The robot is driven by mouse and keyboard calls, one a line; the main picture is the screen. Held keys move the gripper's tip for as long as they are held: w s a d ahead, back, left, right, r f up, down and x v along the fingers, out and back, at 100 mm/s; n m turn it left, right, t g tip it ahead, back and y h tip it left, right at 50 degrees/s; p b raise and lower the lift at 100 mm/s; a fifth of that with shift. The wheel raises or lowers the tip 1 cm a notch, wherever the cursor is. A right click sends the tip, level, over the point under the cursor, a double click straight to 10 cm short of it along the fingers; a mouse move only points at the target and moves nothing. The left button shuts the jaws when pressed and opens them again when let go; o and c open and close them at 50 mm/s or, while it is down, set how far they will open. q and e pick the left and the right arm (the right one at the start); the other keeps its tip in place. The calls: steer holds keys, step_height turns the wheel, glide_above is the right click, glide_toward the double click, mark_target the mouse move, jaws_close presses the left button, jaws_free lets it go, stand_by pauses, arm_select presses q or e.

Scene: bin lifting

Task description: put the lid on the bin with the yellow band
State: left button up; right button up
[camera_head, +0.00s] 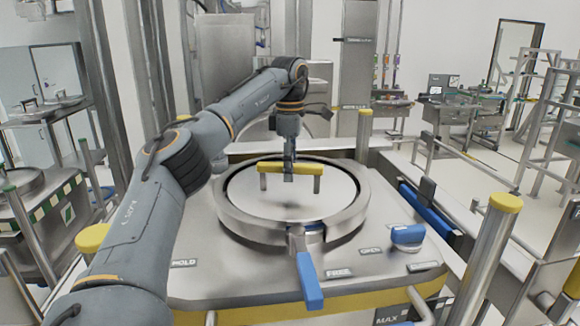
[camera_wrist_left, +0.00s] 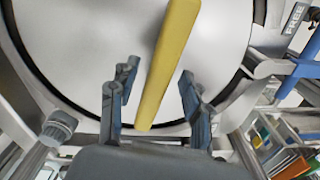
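The round metal lid (camera_head: 265,195) has a yellow bar handle (camera_head: 268,168) on two short posts. It lies level within the metal ring (camera_head: 240,228) on top of the bin with the yellow band (camera_head: 262,314); whether it is fully seated I cannot tell. My left gripper (camera_head: 289,174) points down at the handle. In the left wrist view, its fingers (camera_wrist_left: 157,80) are open on either side of the yellow handle (camera_wrist_left: 168,62), with a gap on both sides. A dark gap shows around part of the lid (camera_wrist_left: 75,45). My right gripper is not in view.
A blue lever (camera_head: 309,281) sticks out from the ring's front by the label "FREE". A blue knob (camera_head: 408,236) is at the right. Yellow-capped posts (camera_head: 505,203) stand around the bin. Rails and a bench (camera_head: 465,108) are farther right.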

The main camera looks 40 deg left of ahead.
arm_select(q)
steer(key=shift+f, duration=0.2)
steer(key=shift+r, duration=3.95)
steer(key=shift+d, duration=0.1)
